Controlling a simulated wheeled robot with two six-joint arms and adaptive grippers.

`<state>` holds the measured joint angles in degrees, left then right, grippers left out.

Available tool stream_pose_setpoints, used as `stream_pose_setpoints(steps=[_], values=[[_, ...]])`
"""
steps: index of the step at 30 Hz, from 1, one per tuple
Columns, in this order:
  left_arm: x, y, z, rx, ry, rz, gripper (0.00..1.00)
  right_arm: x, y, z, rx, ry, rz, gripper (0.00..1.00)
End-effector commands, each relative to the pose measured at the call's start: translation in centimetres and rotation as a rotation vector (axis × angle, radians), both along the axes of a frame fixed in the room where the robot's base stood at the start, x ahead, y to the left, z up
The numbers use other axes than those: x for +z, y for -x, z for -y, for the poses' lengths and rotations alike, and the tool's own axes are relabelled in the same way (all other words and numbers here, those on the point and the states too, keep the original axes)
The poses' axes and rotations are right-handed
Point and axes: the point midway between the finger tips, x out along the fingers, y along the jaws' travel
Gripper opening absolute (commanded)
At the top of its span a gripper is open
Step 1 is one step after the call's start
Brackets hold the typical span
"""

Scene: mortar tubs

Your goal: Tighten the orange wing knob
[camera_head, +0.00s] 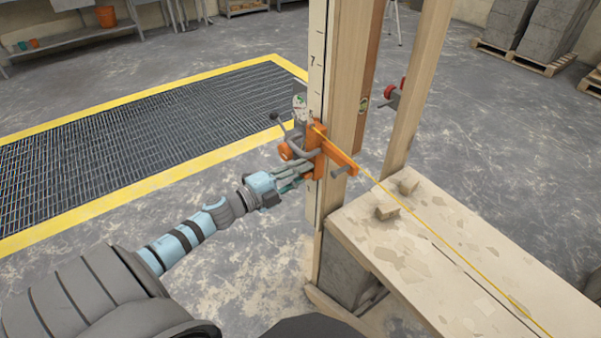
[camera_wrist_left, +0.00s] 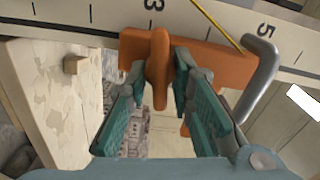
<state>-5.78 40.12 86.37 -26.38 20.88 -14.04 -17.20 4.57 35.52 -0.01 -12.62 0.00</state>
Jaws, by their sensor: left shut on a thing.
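The orange wing knob (camera_wrist_left: 159,70) stands out from the orange clamp block (camera_wrist_left: 215,64) in the left wrist view. My left gripper (camera_wrist_left: 157,75) has one teal finger on each side of the knob and is shut on it. In the head view my left gripper (camera_head: 304,168) reaches from the left to the orange clamp block (camera_head: 340,157) on the wooden post; its fingers partly hide the knob there. A bent grey lever (camera_wrist_left: 258,80) sits beside the block. My right gripper is not in view.
A marked staff (camera_head: 317,45) runs up the wooden post (camera_head: 345,80). A yellow line (camera_head: 430,228) runs from the clamp over a pale mortar-stained board (camera_head: 465,255). A floor grating (camera_head: 150,130) lies at the left.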

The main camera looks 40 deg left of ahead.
Motion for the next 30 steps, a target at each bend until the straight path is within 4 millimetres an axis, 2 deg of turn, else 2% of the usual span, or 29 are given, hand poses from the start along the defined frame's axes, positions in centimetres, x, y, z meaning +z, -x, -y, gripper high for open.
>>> stream_pose_setpoints(steps=[12,27,28,30], values=[[-0.17,0.02,0.03,0.0,-0.174,0.052,0.0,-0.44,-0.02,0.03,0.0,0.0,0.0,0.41],[-0.13,0.0,0.01,0.0,-0.192,0.058,0.0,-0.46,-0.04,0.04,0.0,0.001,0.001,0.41],[-0.13,0.0,0.01,0.0,-0.192,0.058,0.24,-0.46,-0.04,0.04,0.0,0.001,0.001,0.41],[-0.13,0.0,0.01,0.0,-0.192,0.058,0.35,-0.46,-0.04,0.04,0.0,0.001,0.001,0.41]])
